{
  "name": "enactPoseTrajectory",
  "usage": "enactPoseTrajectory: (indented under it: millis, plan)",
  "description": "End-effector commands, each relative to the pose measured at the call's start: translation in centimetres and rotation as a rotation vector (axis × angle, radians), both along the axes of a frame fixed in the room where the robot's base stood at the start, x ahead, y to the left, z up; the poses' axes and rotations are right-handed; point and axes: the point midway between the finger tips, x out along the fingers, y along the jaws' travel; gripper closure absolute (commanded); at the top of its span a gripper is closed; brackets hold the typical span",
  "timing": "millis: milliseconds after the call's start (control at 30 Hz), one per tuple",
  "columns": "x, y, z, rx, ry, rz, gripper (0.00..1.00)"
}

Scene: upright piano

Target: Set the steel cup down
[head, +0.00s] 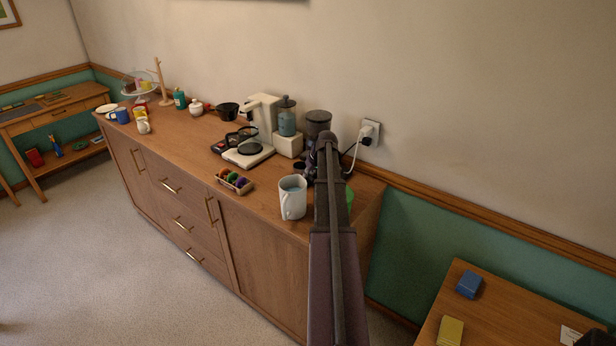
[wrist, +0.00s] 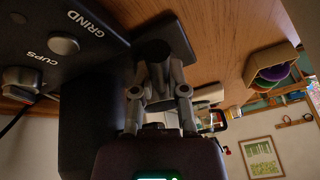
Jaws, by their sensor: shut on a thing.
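In the wrist view, which looks upside down, my gripper (wrist: 158,78) is shut on a small dark cylinder, which I take to be the steel cup (wrist: 155,48). The cup is in shade and partly covered by the fingers. It is close beside the dark coffee grinder (wrist: 95,50) marked GRIND and CUPS. I cannot tell whether its base touches the wooden top. The grinder (head: 318,123) shows behind my arm there.
A white jug (head: 292,198) stands at the sideboard's (head: 185,150) front edge, left of my arm. A box of coloured pods (head: 234,182) lies further left. A coffee machine (head: 262,125) stands behind. A green thing (head: 350,198) is right of my arm. Bare wood lies along the front left.

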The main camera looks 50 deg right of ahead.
Motion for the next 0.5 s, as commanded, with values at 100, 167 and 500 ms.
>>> enactPoseTrajectory:
  millis: [100, 167, 500]
  plan:
    - [0.01, 0.00, -0.20, 0.000, 0.000, 0.000, 1.00]
    - [0.01, 0.01, -0.37, 0.000, 0.000, 0.000, 1.00]
    - [0.00, 0.02, -0.27, 0.000, 0.000, 0.000, 0.47]
